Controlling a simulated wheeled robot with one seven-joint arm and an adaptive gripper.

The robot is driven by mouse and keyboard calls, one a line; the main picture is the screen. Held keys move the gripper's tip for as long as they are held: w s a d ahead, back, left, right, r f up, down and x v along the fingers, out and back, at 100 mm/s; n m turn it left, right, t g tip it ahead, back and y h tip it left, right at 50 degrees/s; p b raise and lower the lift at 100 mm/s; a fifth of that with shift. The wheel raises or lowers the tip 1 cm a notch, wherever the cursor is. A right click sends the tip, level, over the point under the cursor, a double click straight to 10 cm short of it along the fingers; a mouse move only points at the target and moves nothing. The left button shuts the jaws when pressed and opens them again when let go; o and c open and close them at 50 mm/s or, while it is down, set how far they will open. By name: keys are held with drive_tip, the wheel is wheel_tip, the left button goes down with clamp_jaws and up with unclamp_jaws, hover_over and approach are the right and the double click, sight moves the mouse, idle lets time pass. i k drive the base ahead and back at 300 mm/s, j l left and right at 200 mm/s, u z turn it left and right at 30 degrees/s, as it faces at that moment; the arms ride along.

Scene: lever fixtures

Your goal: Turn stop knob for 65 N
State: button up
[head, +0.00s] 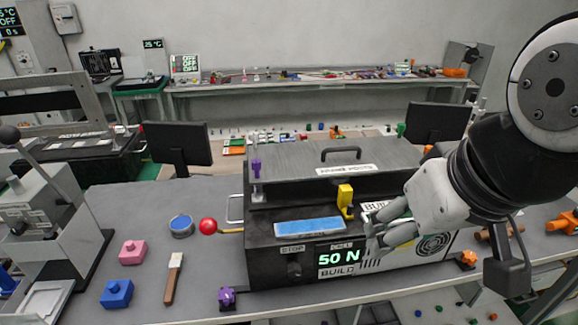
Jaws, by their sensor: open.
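The dark stop knob (294,269) is on the black front face of the machine (262,262), under a STOP label (292,249). It is small and dark, so its angle cannot be read. To its right a green display (338,257) reads 50 N, with a BUILD label below it. My gripper (371,238) is open and empty at the machine's front, right of the display and apart from the stop knob. It hides part of the front panel and of an upper label. Whether its fingers touch the panel cannot be told.
A red ball-ended lever (208,226) sticks out at the machine's left. A blue pad (309,226) and a yellow part (345,200) are on top. A purple part (227,297) stands near the table edge, and an orange one (467,258) at the right.

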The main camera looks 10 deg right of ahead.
sight(294, 269)
drive_tip(key=u, duration=0.35)
drive_tip(key=j+z, duration=0.35)
drive_tip(key=j, duration=1)
drive_tip(key=k+j+z, duration=0.1)
drive_tip(key=j, duration=0.65)
drive_tip(key=k+j, duration=0.1)
drive_tip(key=j, duration=0.65)
drive_tip(key=j+z, duration=0.05)
